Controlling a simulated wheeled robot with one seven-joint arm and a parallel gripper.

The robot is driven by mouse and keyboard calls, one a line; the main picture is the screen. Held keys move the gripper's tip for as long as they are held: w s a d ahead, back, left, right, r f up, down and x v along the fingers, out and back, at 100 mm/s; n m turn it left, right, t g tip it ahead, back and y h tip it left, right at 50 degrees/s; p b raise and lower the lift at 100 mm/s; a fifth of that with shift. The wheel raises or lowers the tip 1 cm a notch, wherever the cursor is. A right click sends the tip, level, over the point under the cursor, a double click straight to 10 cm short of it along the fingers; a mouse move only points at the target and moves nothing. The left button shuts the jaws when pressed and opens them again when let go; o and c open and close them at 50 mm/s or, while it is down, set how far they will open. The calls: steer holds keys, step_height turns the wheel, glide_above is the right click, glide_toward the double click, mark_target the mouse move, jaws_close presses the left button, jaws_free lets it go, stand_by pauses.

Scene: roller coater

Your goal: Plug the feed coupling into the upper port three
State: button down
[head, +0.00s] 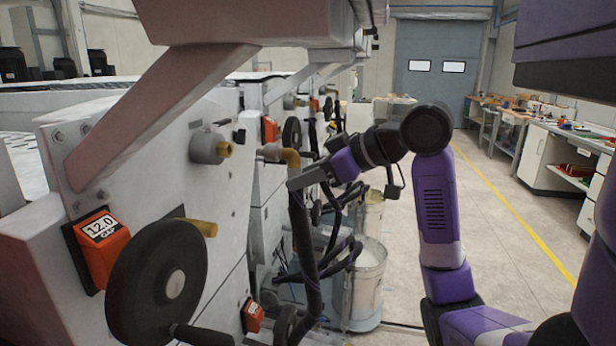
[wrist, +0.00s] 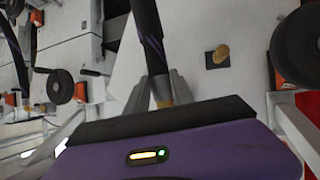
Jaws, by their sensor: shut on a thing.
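My gripper (head: 297,181) is shut on the feed coupling (head: 290,157), a brass elbow with a dark hose hanging below it. The coupling is in front of the white machine panel. In the wrist view, the grey fingers (wrist: 161,92) close around the hose end, and a bit of brass shows between them. On the near panel, a grey round port with a brass tip (head: 210,148) stands to the left of the coupling, apart from it. A lower brass stub (head: 202,227) sticks out beside the handwheel. I read no port numbers.
A large black handwheel (head: 157,283) and an orange gauge reading 12.0 (head: 99,245) project from the near panel. Black hoses (head: 335,225) hang behind my gripper, near white buckets (head: 368,285). The aisle floor (head: 505,200) to the right is free, with benches beyond.

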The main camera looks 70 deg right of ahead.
mark_target(293, 161)
steer(key=shift+w+a, duration=0.2)
steer(key=shift+w, duration=1.1)
steer(key=shift+w+a, duration=0.15)
steer(key=shift+w, duration=1.15)
steer(key=shift+r+p, duration=0.1)
steer(key=shift+p, duration=0.65)
steer(key=shift+w+a, duration=0.2)
steer(key=shift+w, duration=1.05)
steer(key=c, duration=1)
jaws_free()
steer(key=shift+v, duration=3.85)
